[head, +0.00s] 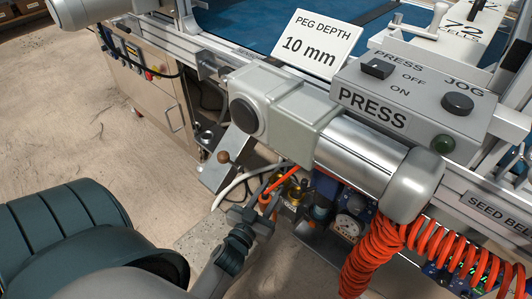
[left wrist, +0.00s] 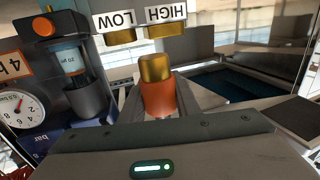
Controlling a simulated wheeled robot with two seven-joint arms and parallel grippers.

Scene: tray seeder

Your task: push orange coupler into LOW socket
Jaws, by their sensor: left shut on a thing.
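The orange coupler (left wrist: 158,98) with its brass end stands between the fingers of my left gripper (left wrist: 157,108) in the left wrist view. The gripper is shut on it. The brass LOW socket (left wrist: 122,37) is above and left of the coupler's tip in that view, under its upside-down label. The HIGH socket (left wrist: 166,31) is just to its right. A gap shows between the coupler and both sockets. In the head view my left gripper (head: 262,207) is below the press body, with the orange coupler (head: 265,199) showing small. My right gripper is not in view.
A filter bowl (left wrist: 66,62) and pressure gauge (left wrist: 22,112) stand left of the sockets in the left wrist view. The grey press housing (head: 300,112) overhangs my gripper in the head view. A coiled orange hose (head: 372,255) hangs to the right. Open floor lies left.

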